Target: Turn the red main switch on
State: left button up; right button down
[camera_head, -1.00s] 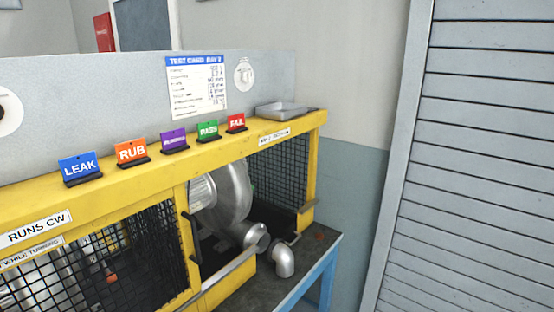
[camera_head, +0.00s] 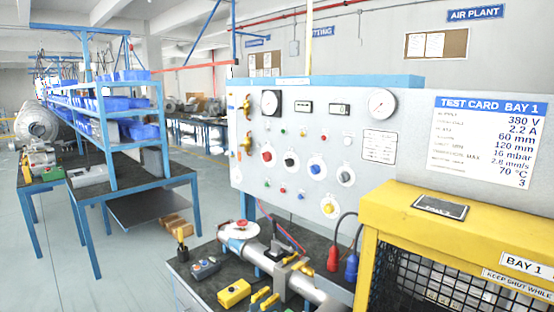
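A light grey control panel (camera_head: 305,130) with a blue top stands in the middle of the head view. A red knob on a round white plate (camera_head: 267,156) sits at its left, below a round gauge. It looks like the red main switch, but its label and its setting are too small to read. Beside it to the right are a dark knob (camera_head: 290,162) and further knobs. A yellow knob (camera_head: 328,208) sits lower down. Neither of my grippers is in view, and nothing visible touches the panel.
A dark bench (camera_head: 190,270) in front of the panel holds a metal pipe assembly (camera_head: 285,262), a yellow box (camera_head: 234,293) and red and blue plugs. A yellow guarded enclosure (camera_head: 450,225) stands at the right. Open floor (camera_head: 130,285) lies to the left, beside blue shelving (camera_head: 135,130).

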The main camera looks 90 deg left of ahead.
aim_at(267, 156)
jog(key=u, duration=2.7)
jog(key=i+j+z, duration=0.1)
jog(key=z, duration=0.25)
jog(key=j+z, duration=0.35)
jog(key=i+j+z, duration=0.15)
jog(key=j, duration=0.2)
jog(key=j+z, duration=0.15)
jog(key=j, duration=0.15)
jog(key=i+j+z, duration=0.1)
jog(key=j, duration=0.3)
jog(key=i+j+z, duration=0.15)
jog(key=j, duration=1.5)
jog(key=j+z, duration=0.15)
jog(key=j, duration=1.55)
jog(key=i, duration=0.05)
